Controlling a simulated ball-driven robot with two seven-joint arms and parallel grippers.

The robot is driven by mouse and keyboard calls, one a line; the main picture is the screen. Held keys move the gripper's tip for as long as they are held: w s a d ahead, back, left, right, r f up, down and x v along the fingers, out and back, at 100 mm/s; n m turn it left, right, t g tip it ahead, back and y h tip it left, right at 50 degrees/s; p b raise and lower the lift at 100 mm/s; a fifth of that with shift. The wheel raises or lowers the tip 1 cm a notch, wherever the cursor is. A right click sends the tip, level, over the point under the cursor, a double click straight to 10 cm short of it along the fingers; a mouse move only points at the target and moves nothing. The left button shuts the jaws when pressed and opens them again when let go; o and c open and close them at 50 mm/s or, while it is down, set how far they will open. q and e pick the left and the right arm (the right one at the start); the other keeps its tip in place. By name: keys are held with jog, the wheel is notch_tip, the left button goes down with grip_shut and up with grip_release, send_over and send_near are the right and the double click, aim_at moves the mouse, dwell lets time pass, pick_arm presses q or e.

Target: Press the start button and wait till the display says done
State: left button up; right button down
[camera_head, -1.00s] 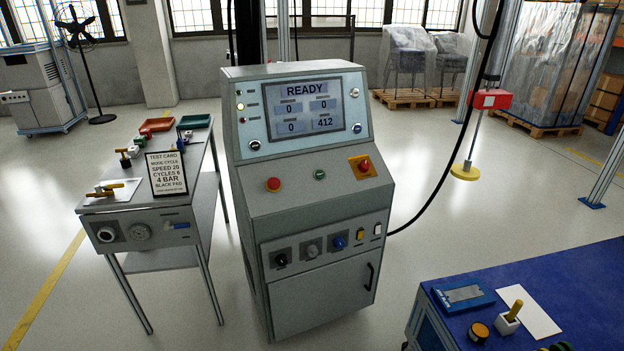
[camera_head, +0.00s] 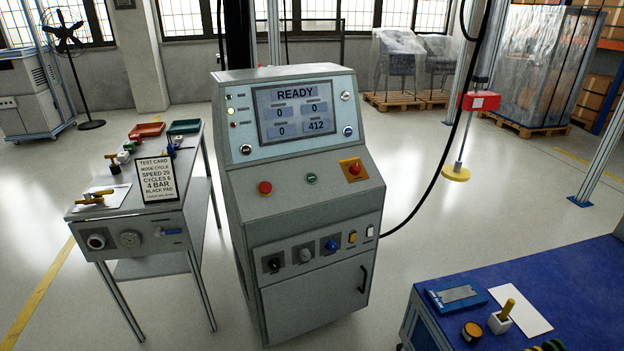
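A grey control console (camera_head: 300,208) stands in the middle of the head view. Its display (camera_head: 296,109) reads READY, with fields showing 0 and one showing 412. On its sloped panel are a red button (camera_head: 265,188) at left, a small green button (camera_head: 311,178) in the middle, and a red knob on a yellow-orange plate (camera_head: 354,169) at right. The green button looks like the start button, but its label is too small to read. Neither of my grippers shows in the view.
A test card (camera_head: 157,178) stands on a side table (camera_head: 120,222) at left. A blue-topped bench (camera_head: 570,277) with small items is at lower right. A black cable (camera_head: 425,205) hangs right of the console. Open floor lies between console and bench.

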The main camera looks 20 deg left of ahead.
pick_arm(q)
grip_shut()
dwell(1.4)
